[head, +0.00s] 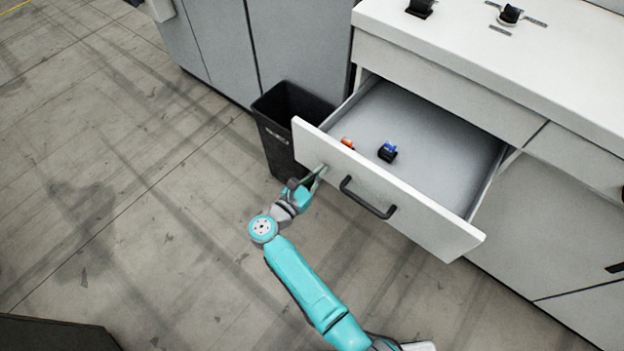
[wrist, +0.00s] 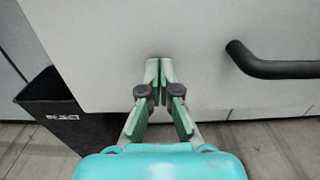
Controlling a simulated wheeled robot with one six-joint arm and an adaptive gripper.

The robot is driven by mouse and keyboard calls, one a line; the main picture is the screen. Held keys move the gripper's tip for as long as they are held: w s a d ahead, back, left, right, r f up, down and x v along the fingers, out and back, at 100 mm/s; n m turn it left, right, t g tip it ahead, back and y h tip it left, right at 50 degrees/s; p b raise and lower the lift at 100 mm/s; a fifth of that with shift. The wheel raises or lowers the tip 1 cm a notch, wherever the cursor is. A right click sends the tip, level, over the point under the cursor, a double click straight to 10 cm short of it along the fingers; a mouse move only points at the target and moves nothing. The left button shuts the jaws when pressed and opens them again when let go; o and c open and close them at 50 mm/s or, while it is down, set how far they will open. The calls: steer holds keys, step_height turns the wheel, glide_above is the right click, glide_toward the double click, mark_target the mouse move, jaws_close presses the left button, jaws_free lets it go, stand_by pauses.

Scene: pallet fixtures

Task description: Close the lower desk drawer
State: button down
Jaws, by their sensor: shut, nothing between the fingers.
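The lower desk drawer (head: 335,163) is pulled well out from the white desk, and its inside shows in the head view. Its front panel also fills much of the wrist view (wrist: 110,50). A dark bar handle (head: 367,197) is fixed on the front; in the wrist view the handle (wrist: 270,66) is to the right of my gripper. My gripper (head: 320,172) is at the left part of the drawer front. In the wrist view my gripper (wrist: 159,66) is shut and empty, its fingertips at or very near the panel; contact is not certain.
An orange item (head: 347,143) and a blue-and-black item (head: 388,152) lie in the drawer. A black reject bin (head: 275,135) stands just left of the drawer, also in the wrist view (wrist: 60,110). Small black fixtures sit on the desktop (head: 460,30). The floor at left is clear.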

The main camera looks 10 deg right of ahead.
steer(key=shift+w+d, duration=0.2)
stand_by(0.3)
steer(key=x, duration=2.9)
steer(key=shift+w+d+f, duration=0.1)
steer(key=shift+f, duration=0.05)
steer(key=shift+w+d, duration=0.35)
steer(key=shift+d+r, duration=0.1)
steer(key=shift+r, duration=0.1)
steer(key=shift+s+a+f, duration=0.1)
steer(key=shift+s+a, duration=0.1)
steer(key=v, duration=1.4)
steer(key=shift+w+a, duration=0.1)
